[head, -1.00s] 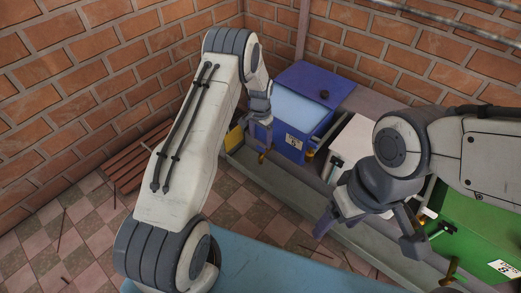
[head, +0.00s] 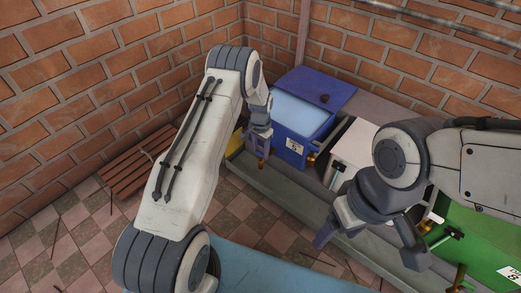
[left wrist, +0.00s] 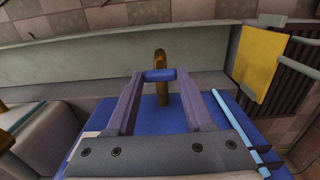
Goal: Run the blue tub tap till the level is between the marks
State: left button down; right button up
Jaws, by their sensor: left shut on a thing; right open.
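The blue tub (head: 288,146) stands against the far wall in the head view, its lid tipped back and pale blue liquid inside. My left gripper (head: 260,150) is at its front, by the brass tap. In the left wrist view my left gripper (left wrist: 160,88) is shut on the tap's blue handle (left wrist: 160,75), with the brass tap body (left wrist: 162,92) behind it. My right gripper (head: 369,246) is open and empty, before the white and green tubs.
A white tub (head: 352,150) and a green tub (head: 480,250) stand to the right of the blue one. A grey trough (head: 285,205) runs along their front. A yellow panel (left wrist: 258,62) is near the tap.

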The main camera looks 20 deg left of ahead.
pick_arm(q)
jog(key=n+p, duration=0.2)
jog(key=p, duration=0.1)
jog(key=shift+r+n, duration=0.25)
jog(key=shift+n, duration=0.15)
jog(key=shift+f+n+p, duration=0.2)
jog(key=shift+n+p, duration=0.1)
jog(key=shift+n, duration=0.6)
jog(key=shift+c, duration=1.4)
grip_release()
notch_tip(320, 180, up, 10)
jog(key=p, duration=0.5)
jog(key=shift+r, duration=0.2)
